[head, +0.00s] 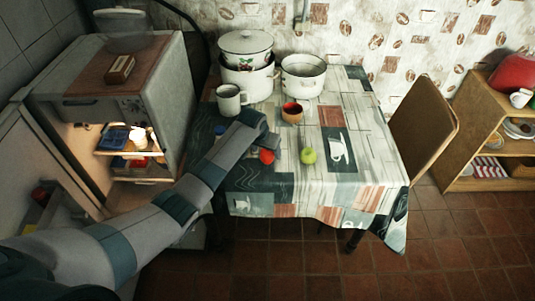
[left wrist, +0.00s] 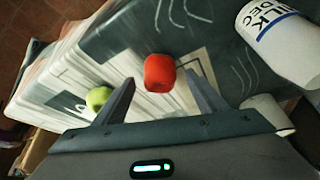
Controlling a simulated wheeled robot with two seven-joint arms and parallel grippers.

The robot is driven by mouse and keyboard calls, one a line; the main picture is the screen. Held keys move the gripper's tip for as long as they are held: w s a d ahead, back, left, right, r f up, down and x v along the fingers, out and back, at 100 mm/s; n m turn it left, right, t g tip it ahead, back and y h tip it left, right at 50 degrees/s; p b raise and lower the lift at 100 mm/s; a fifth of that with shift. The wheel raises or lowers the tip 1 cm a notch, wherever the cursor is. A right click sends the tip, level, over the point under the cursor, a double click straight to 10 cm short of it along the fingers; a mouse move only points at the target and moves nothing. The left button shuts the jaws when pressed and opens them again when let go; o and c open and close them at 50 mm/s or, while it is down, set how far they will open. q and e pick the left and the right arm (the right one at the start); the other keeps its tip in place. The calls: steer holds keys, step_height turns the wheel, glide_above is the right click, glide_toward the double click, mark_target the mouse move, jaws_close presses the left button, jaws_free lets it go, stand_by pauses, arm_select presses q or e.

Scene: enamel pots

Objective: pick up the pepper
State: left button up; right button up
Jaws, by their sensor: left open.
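A red pepper (head: 266,156) with a blocky shape lies on the patterned tablecloth near the table's front left part. In the left wrist view the red pepper (left wrist: 160,73) is between and just beyond the fingertips, with gaps on both sides. My left gripper (head: 268,141) reaches in over the table, just behind the pepper in the head view. Its two fingers (left wrist: 159,83) are apart and hold nothing. My right gripper is not in view.
A green apple (head: 308,156) lies right of the pepper. A brown cup (head: 292,112), a white mug (head: 230,100) and enamel pots (head: 303,76) stand farther back. A chair (head: 423,115) stands right. The tablecloth's right front is clear.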

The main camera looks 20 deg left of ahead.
arm_select(q)
steer(key=shift+x, duration=1.05)
steer(key=c, duration=1.2)
